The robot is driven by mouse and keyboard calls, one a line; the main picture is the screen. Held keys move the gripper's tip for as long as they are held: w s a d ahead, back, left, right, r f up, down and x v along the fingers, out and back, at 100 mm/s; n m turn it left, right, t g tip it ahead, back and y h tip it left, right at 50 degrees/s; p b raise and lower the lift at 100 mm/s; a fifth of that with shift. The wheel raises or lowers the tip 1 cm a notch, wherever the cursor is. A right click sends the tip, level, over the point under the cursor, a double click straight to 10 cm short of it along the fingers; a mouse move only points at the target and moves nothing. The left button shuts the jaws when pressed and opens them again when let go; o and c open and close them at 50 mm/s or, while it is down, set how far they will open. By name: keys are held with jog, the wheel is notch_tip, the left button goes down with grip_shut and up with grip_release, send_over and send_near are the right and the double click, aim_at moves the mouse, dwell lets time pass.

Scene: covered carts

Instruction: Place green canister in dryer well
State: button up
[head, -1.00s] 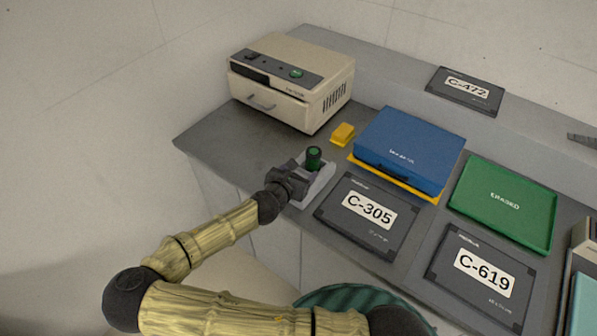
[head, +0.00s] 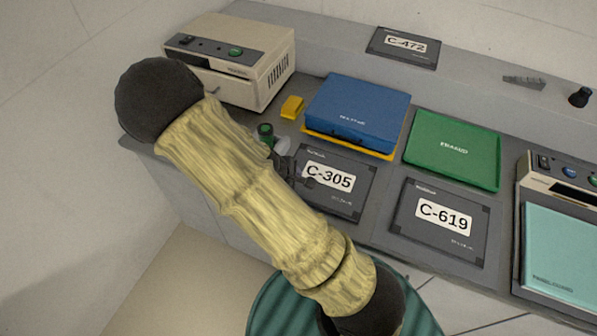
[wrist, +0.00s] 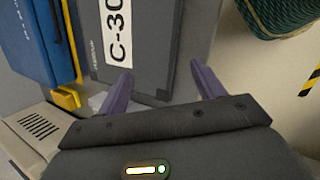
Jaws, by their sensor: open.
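The green canister (head: 265,130) with a dark body stands upright at the front left of the counter, in or on a small pale holder (head: 282,144). My arm hides most of that holder. My gripper (head: 294,170) is beside it, over the left edge of the case labelled C-305. In the wrist view its two purple fingers (wrist: 164,88) are spread with nothing between them, and the canister does not show. A beige machine (head: 239,82) with a dark panel and a green button stands at the back left. I see no clear well opening.
A yellow block (head: 292,107), a blue case (head: 357,108) on a yellow base, a green tray (head: 455,148) and dark cases C-305 (head: 347,202) and C-619 (head: 437,247) crowd the counter. A second machine (head: 562,240) stands right.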

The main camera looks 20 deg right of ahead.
jog(key=s+a+r+m+y, duration=0.1)
jog(key=s+r+m+y, duration=0.1)
jog(key=r+m, duration=0.4)
jog(key=s+r+m+y, duration=0.2)
jog(key=s+r+m, duration=0.3)
jog(key=r, duration=0.5)
jog(key=shift+s+a+r+m+t+y, duration=0.2)
jog(key=shift+a+r+m+t+y, duration=0.2)
jog(key=shift+m, duration=0.2)
jog(key=shift+c, duration=0.2)
dwell(0.6)
